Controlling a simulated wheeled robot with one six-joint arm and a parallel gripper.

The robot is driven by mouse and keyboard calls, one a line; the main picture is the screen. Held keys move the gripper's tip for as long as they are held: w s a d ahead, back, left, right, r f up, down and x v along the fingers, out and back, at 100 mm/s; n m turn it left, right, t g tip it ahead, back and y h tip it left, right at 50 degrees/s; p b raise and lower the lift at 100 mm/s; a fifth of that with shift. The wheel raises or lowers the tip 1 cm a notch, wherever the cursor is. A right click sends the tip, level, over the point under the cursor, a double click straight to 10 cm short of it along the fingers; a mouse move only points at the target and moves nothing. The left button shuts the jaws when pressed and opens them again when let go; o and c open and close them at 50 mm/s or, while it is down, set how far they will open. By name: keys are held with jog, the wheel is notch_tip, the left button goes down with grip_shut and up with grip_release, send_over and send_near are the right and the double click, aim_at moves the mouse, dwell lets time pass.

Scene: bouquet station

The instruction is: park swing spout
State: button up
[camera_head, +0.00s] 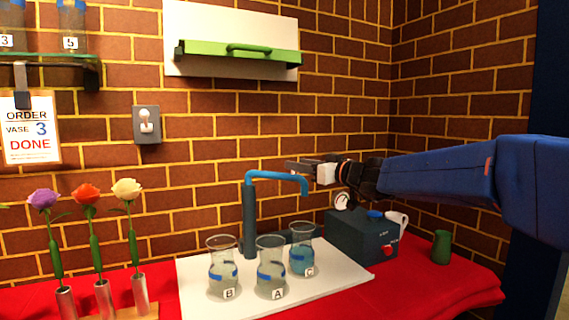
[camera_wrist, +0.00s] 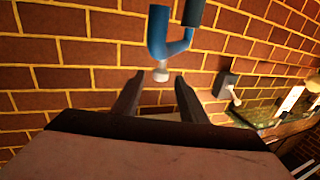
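The blue swing spout (camera_head: 278,175) stands on a dark blue post (camera_head: 249,225) at the back of the white board. Its arm reaches right, and its bent-down end is above flask C (camera_head: 302,255). My gripper (camera_head: 296,166) is just above and behind the spout's outer end in the head view. In the wrist view the spout (camera_wrist: 158,35) hangs ahead of my gripper (camera_wrist: 158,80). The two fingers are apart with nothing held. A pale nozzle tip shows between the fingertips; whether it touches them I cannot tell.
Flasks B (camera_head: 223,272) and A (camera_head: 271,272) stand on the white board (camera_head: 345,275). A dark machine (camera_head: 355,240) and a green cup (camera_head: 441,247) are at right. Three flowers in metal tubes (camera_head: 103,298) stand at left. A wall switch (camera_head: 146,124) is behind.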

aim_at(275, 178)
jog(key=x, duration=0.7)
jog(key=shift+w, duration=0.1)
grip_shut()
